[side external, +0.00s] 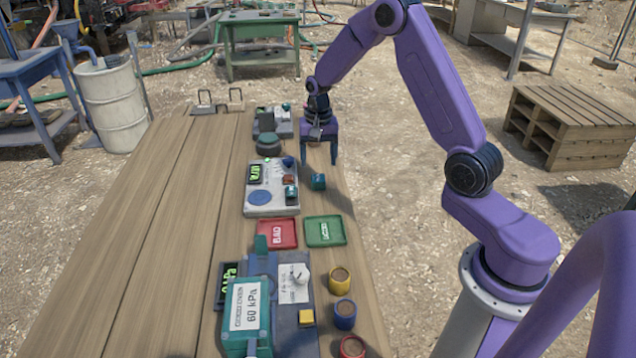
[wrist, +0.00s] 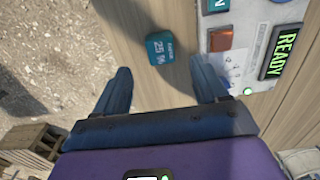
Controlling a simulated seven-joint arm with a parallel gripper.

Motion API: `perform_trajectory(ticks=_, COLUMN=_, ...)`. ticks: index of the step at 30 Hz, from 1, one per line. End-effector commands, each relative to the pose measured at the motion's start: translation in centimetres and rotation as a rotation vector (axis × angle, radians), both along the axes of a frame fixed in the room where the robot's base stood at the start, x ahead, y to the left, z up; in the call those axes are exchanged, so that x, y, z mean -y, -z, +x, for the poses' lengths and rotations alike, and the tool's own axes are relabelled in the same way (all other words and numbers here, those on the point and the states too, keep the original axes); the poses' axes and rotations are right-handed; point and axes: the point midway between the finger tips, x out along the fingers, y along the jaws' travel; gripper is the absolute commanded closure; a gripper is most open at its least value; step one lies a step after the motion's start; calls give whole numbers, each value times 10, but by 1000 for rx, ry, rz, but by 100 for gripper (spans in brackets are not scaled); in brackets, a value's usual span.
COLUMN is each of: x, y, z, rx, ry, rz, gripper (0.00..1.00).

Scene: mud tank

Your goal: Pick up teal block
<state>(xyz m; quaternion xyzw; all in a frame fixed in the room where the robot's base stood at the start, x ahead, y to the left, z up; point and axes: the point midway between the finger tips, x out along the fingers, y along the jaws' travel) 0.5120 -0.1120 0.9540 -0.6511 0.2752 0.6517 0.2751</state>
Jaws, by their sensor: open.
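The teal block (side external: 318,182) lies on the wooden table, just right of a light grey instrument panel. In the wrist view the teal block (wrist: 160,48) carries white lettering that reads 25 %. My gripper (side external: 320,162) points down, beyond the block in the side view. In the wrist view my gripper (wrist: 160,67) is open, with its two dark blue fingers apart and nothing between the tips. The block shows ahead of the gap between the fingers, and no contact is visible.
The grey panel (side external: 260,211) with a lit READY display (wrist: 284,52) stands close beside the block. A red tray (side external: 294,240) and a green tray (side external: 341,236) lie nearer the camera. Several colored cups line the table's right edge. The table's left side is clear.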

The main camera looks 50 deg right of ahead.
Motion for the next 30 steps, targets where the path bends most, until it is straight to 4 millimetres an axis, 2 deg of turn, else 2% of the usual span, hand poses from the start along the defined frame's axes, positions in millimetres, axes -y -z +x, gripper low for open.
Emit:
perform_trajectory(ticks=3, x=0, y=14, z=0, rx=-1, ry=0, rz=0, gripper=28)
perform_trajectory(ticks=10, x=0, y=28, z=0, rx=-1, ry=0, rz=0, gripper=28)
perform_trajectory(ticks=18, x=-1, y=64, z=0, rx=-1, ry=0, rz=0, gripper=28)
perform_trajectory(ticks=28, x=-2, y=71, z=0, rx=1, ry=0, rz=0, gripper=28)
perform_trajectory(ticks=29, x=-2, y=71, z=0, rx=1, ry=0, rz=0, gripper=31)
perform_trajectory(ticks=30, x=-2, y=71, z=0, rx=1, ry=0, rz=0, gripper=44)
